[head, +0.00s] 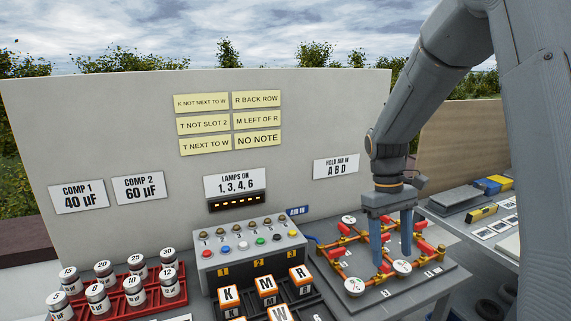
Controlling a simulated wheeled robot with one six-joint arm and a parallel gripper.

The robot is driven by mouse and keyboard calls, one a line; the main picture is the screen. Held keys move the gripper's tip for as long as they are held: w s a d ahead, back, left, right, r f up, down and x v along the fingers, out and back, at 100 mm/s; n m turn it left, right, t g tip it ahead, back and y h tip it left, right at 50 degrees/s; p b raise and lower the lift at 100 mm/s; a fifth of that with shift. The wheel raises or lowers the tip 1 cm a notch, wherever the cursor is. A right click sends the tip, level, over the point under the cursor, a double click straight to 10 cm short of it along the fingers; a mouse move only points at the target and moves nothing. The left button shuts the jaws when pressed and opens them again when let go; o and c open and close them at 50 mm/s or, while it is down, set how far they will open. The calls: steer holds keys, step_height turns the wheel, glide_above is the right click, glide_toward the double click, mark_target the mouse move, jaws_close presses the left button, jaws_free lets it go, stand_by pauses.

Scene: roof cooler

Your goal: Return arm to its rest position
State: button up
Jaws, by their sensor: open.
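My arm reaches down from the upper right in the head view. My gripper (391,259) points down with its two blue fingers apart, over the board of orange pipes with red valve handles (438,284).
Left of the board stands a grey control box (250,262) with coloured buttons. In front of it are lettered cubes (300,279) in a black tray. Red racks (117,301) hold labelled cans at left. A wall with signs (230,125) stands behind. A side table (500,250) is at right.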

steer(key=s+a+f+m+t, duration=0.1)
steer(key=s+a+m+t, duration=0.1)
steer(key=s, duration=0.5)
steer(key=s+a+f+m+t+y, duration=0.1)
steer(key=s+a+f+m+t, duration=0.1)
steer(key=s+a, duration=0.2)
steer(key=s, duration=0.3)
steer(key=shift+f, duration=0.25)
